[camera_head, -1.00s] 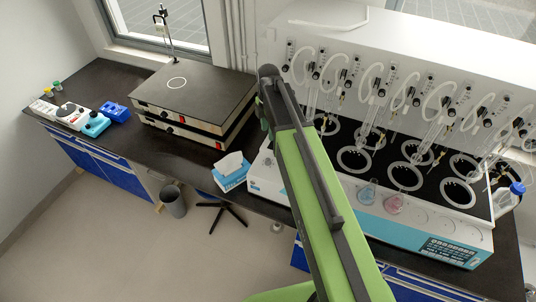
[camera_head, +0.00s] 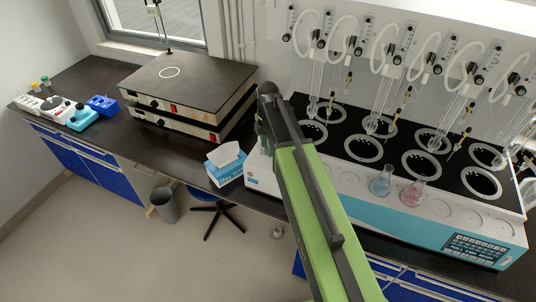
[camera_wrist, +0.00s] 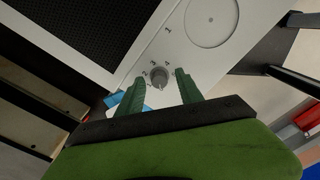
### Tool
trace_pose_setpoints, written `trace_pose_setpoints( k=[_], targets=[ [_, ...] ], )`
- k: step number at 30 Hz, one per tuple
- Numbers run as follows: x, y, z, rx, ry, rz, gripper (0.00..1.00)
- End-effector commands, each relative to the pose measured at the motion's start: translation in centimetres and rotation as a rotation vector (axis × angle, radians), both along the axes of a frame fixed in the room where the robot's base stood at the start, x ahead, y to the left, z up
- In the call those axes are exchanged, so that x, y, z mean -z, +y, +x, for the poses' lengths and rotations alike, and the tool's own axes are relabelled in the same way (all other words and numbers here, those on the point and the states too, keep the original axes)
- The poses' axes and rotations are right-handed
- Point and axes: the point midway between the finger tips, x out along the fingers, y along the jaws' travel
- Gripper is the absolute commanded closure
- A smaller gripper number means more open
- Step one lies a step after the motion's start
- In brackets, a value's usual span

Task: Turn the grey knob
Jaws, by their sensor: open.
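The grey knob (camera_wrist: 158,79) shows in the wrist view on a white panel, with small dark marks around it. My gripper (camera_wrist: 159,75) is open. Its two green fingers lie to the left and right of the knob in the picture, with a gap on each side. I cannot tell how far above the panel the fingertips are. The panel is part of the white and blue multi distiller (camera_head: 470,247), which stands on the bench at right in the head view. My arm hides the knob and most of my gripper in the head view.
A blue tissue box (camera_head: 226,164) stands left of the distiller. A blue-liquid flask (camera_head: 381,184) and a pink-liquid flask (camera_head: 412,194) stand on its front. A black-topped device (camera_head: 180,84) sits further left on the bench. A stool (camera_head: 209,208) and a bin (camera_head: 165,205) are below.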

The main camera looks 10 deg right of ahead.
Motion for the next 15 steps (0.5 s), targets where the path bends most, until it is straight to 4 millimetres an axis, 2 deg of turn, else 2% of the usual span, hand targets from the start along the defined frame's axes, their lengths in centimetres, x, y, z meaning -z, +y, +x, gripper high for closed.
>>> trace_pose_setpoints(
  k=[8, 15],
  targets=[
    [0.11, 0.04, 0.00, 0.000, 0.000, 0.000, 0.58],
    [0.12, 0.06, -0.01, -0.001, 0.000, 0.000, 0.90]
  ],
)
